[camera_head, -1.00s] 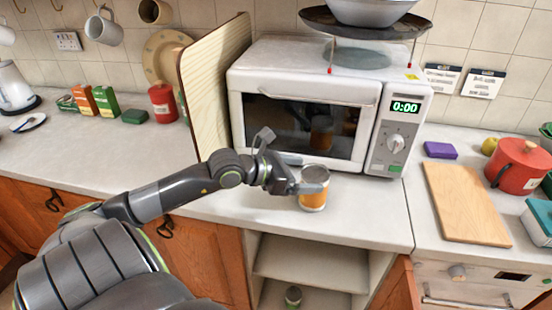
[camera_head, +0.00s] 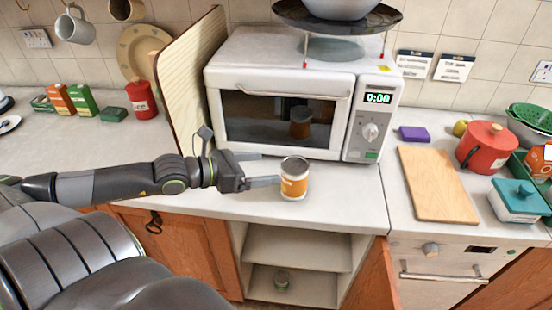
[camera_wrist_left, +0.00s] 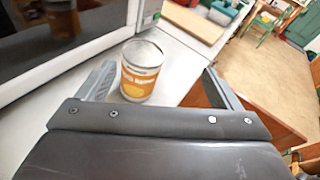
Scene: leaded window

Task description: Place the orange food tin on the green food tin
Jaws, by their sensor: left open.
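The orange food tin (camera_head: 294,180) stands upright on the counter in front of the microwave, with an orange label and metal top. It also shows in the left wrist view (camera_wrist_left: 142,72), nearer the left finger. My left gripper (camera_head: 266,168) is open and empty, just left of the tin in the head view, with its fingers pointing at it. It also shows in the left wrist view (camera_wrist_left: 158,70). My right gripper is not in view.
The microwave (camera_head: 285,105) stands close behind the orange tin. The counter edge is close in front of it, above the open cabinet (camera_head: 295,250) with its middle shelf. A wooden board (camera_head: 438,184) and a red pot (camera_head: 486,150) lie to the right. The counter at left is mostly clear.

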